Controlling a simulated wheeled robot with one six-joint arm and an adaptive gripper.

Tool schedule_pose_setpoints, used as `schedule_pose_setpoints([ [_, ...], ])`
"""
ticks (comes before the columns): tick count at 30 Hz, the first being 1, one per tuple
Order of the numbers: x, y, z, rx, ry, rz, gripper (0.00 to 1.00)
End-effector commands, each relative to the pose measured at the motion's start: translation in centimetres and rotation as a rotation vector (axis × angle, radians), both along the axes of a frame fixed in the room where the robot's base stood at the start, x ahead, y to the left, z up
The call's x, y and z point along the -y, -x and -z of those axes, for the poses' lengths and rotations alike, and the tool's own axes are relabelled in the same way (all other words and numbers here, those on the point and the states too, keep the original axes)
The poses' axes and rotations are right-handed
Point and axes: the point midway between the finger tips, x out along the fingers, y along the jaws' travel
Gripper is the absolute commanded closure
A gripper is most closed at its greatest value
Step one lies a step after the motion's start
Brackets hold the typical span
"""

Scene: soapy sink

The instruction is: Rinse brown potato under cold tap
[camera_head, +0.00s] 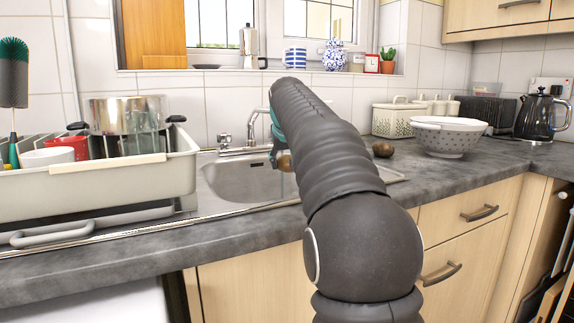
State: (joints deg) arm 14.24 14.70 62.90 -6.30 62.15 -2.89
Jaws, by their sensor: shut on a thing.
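My gripper (277,160) is over the right part of the metal sink (232,181), mostly hidden behind my dark arm. It is shut on a brown potato (285,163), of which only a small part shows beside the arm. The chrome tap (254,123) rises behind the sink, its spout just left of my gripper. A chrome tap handle (224,140) stands to its left. I cannot tell whether water runs. A second brown potato (382,150) lies on the counter to the right of my arm.
A cream dish rack (95,180) with a pot, a red cup and a white bowl stands left of the sink. A grey-white colander (447,137), a lidded cream bin (398,120) and a black kettle (539,114) stand on the right counter. Counter in front of the colander is clear.

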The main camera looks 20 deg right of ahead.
Motion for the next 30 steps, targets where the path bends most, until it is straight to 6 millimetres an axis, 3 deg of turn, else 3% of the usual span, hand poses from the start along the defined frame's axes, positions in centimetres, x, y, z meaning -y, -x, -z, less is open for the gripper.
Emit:
schedule_pose_setpoints([
  [30, 1.3, 0.3, 0.1, 0.001, 0.001, 0.000, 0.85],
])
